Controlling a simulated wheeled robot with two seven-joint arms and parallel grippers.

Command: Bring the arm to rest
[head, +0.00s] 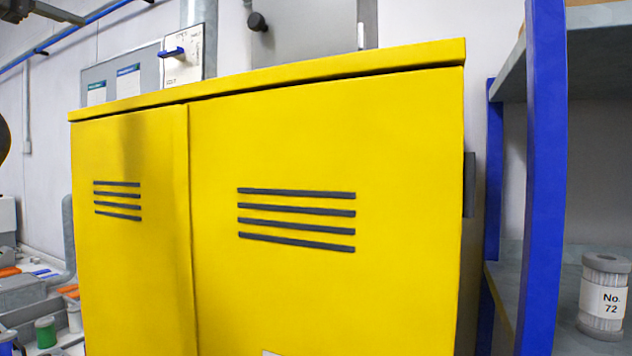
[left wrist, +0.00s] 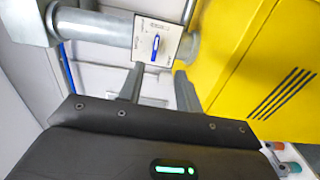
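My left gripper (left wrist: 158,76) shows in the left wrist view with its two dark fingers apart and nothing between them. Beyond the fingertips is a white plate with a blue-handled switch (left wrist: 155,47). The fingers look apart from the plate, with a gap between. In the head view the same blue-handled switch (head: 174,52) stands above the left part of the yellow cabinet, its handle roughly level. No gripper shows in the head view. My right gripper is in neither view.
The large yellow cabinet (head: 330,140) fills the middle of the head view and lies at right in the left wrist view. A blue-framed shelf (head: 545,180) with a canister labelled No. 72 (head: 604,300) stands at right. A grey pipe (left wrist: 105,32) runs beside the switch.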

